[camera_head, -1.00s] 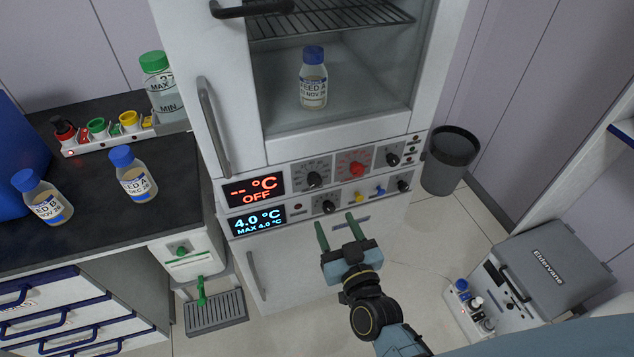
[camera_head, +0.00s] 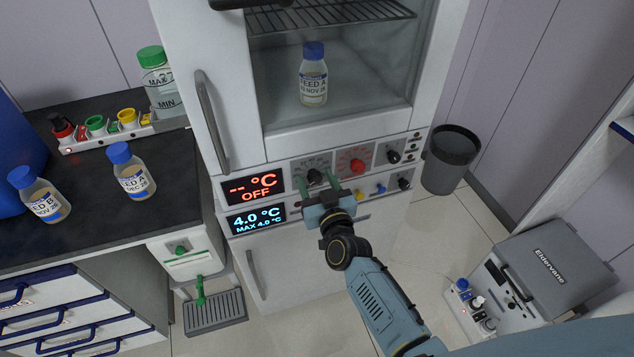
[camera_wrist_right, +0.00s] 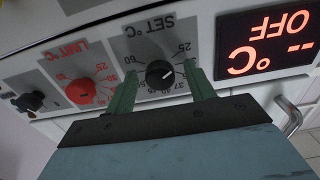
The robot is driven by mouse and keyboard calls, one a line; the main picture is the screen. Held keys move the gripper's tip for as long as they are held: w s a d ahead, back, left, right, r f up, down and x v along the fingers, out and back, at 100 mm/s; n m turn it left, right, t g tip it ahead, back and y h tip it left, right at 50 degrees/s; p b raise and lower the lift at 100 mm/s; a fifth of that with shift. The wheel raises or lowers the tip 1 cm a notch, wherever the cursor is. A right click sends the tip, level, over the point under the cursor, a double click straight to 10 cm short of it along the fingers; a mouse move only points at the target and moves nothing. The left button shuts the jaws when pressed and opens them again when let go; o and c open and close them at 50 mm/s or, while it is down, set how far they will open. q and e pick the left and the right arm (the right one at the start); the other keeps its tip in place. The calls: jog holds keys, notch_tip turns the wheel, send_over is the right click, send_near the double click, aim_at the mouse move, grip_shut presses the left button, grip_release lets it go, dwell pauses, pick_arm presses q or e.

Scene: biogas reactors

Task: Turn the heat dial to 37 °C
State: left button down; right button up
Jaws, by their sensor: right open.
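The heat dial is a black knob (camera_head: 314,176) on a grey SET °C plate on the upper control row of the white cabinet. In the right wrist view the dial (camera_wrist_right: 160,75) sits between my fingertips, with 25, 37 and 60 printed around it. My right gripper (camera_head: 318,183) is open, its green fingers on either side of the dial; I cannot tell whether they touch it. It also shows in the right wrist view (camera_wrist_right: 158,78). The red display (camera_head: 254,188) reads "-- °C OFF". My left gripper is not in view.
A red LIMIT °C dial (camera_head: 357,165) and a black knob (camera_head: 393,157) are to the right. The blue display (camera_head: 257,218) reads 4.0 °C. A bottle (camera_head: 313,75) stands inside the cabinet. A counter (camera_head: 85,225) with bottles is at left, a grey bin (camera_head: 452,160) at right.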

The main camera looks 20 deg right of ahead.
jog(key=c, duration=1)
jog(key=shift+m, duration=0.4)
jog(key=m, duration=0.7)
jog(key=shift+m, duration=0.3)
jog(key=m, duration=0.4)
jog(key=m+b, duration=0.1)
jog(key=m, duration=0.4)
jog(key=shift+m, duration=0.3)
